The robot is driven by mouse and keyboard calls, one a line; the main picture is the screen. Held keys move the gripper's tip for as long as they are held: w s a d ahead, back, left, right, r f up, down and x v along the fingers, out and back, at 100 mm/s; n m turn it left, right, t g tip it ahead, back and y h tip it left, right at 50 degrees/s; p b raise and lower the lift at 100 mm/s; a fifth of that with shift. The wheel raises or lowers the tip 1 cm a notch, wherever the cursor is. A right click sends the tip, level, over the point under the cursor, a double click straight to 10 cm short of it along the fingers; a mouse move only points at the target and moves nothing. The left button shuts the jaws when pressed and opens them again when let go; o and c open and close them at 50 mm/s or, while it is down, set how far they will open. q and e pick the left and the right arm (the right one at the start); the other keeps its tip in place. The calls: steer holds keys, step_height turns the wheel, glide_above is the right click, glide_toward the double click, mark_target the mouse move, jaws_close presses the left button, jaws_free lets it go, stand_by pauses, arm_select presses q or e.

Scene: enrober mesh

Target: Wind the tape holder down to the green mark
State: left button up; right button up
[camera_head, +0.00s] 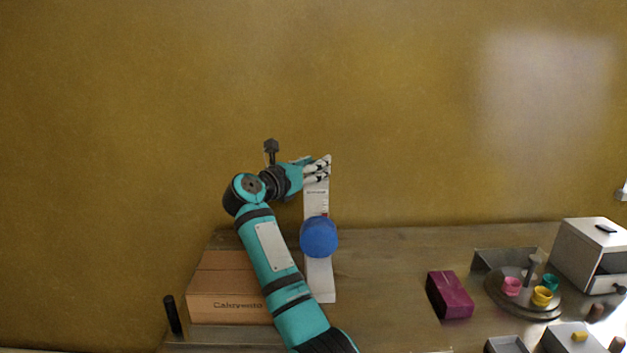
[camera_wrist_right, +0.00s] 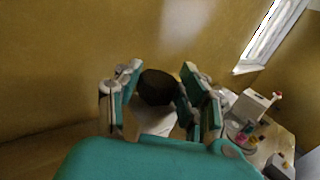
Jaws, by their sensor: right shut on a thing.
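A tall white upright stand (camera_head: 318,282) rises from the table near the back wall. A round blue piece (camera_head: 319,237) sits about midway on its front, perhaps the tape holder. My right gripper (camera_head: 317,170) is at the top of the stand. In the right wrist view my right gripper (camera_wrist_right: 160,97) is shut on a dark round knob (camera_wrist_right: 156,87), with a finger on each side of it. The knob is hidden by the fingers in the head view. I cannot make out a green mark. My left gripper is not in view.
A cardboard box (camera_head: 228,306) is left of the stand, partly behind my arm. A dark cylinder (camera_head: 172,314) stands at far left. A purple block (camera_head: 450,295), a round tray (camera_head: 515,304) with coloured cups, and a white machine (camera_head: 585,245) are right. Table between stand and block is clear.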

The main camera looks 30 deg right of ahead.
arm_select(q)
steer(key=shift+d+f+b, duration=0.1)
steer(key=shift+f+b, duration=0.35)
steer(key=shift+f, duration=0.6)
arm_select(e)
steer(key=shift+w+m+g+h, duration=0.15)
steer(key=shift+m+g+h, duration=0.25)
steer(key=shift+m+g, duration=0.8)
steer(key=shift+n+g, duration=0.3)
steer(key=o, duration=1.1)
steer(key=shift+a, duration=0.1)
steer(key=shift+o, duration=0.2)
steer(key=s+a, duration=0.2)
steer(key=a, duration=1)
steer(key=shift+s+d, duration=0.1)
